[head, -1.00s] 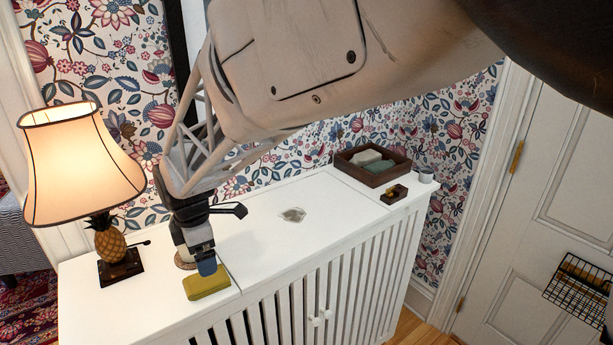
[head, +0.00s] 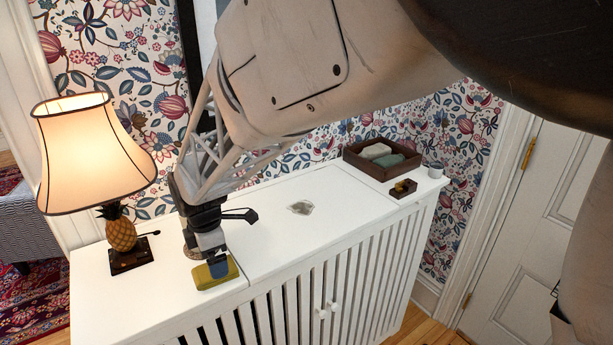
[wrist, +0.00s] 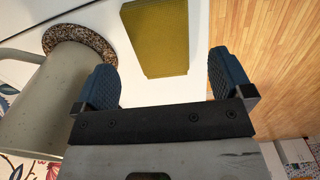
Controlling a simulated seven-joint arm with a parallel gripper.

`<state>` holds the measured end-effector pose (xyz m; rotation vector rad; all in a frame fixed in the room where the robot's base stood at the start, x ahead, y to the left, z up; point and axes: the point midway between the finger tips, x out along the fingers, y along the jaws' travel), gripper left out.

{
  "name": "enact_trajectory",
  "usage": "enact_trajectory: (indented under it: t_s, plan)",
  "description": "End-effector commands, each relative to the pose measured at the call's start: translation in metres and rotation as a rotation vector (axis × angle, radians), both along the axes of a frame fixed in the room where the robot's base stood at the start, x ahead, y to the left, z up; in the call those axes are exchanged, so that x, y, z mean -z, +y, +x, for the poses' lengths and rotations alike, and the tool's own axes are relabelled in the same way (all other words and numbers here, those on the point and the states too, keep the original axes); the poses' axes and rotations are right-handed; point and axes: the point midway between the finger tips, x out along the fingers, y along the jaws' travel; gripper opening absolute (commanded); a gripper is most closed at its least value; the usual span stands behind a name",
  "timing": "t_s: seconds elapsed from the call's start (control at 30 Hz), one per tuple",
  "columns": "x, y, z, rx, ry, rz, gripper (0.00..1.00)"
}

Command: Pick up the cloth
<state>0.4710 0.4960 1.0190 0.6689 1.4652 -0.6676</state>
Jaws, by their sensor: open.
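The cloth (head: 205,280) is a flat, folded yellow-green block lying on the white cabinet top near its front edge. In the wrist view the cloth (wrist: 155,40) lies beyond the blue fingertips, roughly in line with the gap between them. My gripper (head: 218,266) points down at the cloth, and its near finger hides part of it. In the wrist view my gripper (wrist: 168,80) is open with nothing between its fingers. I cannot tell whether a finger touches the cloth.
A grey-green jug (wrist: 50,95) on a round speckled mat (wrist: 88,38) stands close beside the gripper. A lit pineapple lamp (head: 122,235) is to the left. A brown tray (head: 372,172), small box (head: 402,189) and grey cup (head: 435,170) stand at the right. The cabinet's middle is mostly clear.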

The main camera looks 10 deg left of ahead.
Motion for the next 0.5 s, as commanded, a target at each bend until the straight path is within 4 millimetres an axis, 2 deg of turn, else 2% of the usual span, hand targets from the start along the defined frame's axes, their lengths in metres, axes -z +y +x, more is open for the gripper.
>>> enact_trajectory:
  t_s: [0.3,0.5]
  plan:
    - [0.035,0.000,-0.002,0.000,0.002,-0.002,0.98]
    - [0.041,0.000,-0.002,0.000,0.000,0.000,0.98]
